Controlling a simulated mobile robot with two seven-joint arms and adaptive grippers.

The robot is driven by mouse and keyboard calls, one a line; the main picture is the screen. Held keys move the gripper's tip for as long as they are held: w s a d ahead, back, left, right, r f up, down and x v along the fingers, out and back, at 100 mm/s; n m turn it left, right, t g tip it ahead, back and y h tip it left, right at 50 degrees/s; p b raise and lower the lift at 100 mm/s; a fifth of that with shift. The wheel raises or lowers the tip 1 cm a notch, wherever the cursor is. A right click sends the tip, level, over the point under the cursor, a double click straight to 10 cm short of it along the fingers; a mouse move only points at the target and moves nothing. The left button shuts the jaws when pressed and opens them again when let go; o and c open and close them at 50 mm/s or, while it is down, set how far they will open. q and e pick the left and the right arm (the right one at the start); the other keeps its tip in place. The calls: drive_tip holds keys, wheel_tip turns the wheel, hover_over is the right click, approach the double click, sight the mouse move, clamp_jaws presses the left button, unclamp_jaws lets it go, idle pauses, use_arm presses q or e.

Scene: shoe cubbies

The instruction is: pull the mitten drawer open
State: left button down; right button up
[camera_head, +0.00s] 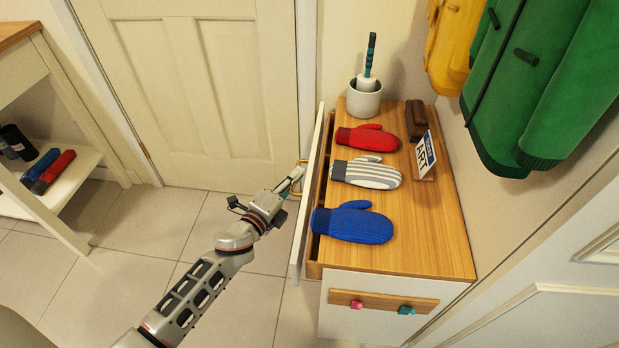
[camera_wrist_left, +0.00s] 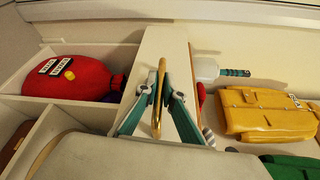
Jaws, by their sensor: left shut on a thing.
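The wooden-topped cabinet (camera_head: 440,235) has a drawer with a white front (camera_head: 309,205), standing slightly open to the left with a narrow dark gap behind it. Its brass handle (camera_head: 303,164) also shows in the left wrist view (camera_wrist_left: 158,95). My left gripper (camera_head: 296,181) is at the handle, and in the left wrist view its teal fingers (camera_wrist_left: 158,112) are on both sides of the brass bar, shut on it. A red mitten (camera_head: 367,137), a striped mitten (camera_head: 366,174) and a blue mitten (camera_head: 352,223) lie on the cabinet top. The drawer's inside is mostly hidden. My right gripper is not in view.
Coats hang at right. A closed door (camera_head: 200,90) is behind. White compartments (camera_wrist_left: 60,112) show in the wrist view.

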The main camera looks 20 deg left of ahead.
use_arm(q)
drive_tip(key=s+a, duration=0.2)
drive_tip(key=a, duration=0.6)
drive_tip(key=s+a, duration=0.3)
drive_tip(key=a, duration=0.5)
drive_tip(key=shift+a+b, duration=0.3)
drive_tip(key=shift+a, duration=0.1)
drive_tip(key=shift+w, duration=0.1)
drive_tip(key=c, duration=2.2)
unclamp_jaws()
drive_tip(key=shift+o, duration=0.2)
drive_tip(key=s+a+r, duration=0.1)
drive_tip(key=s, duration=1.1)
drive_tip(key=shift+a, duration=0.15)
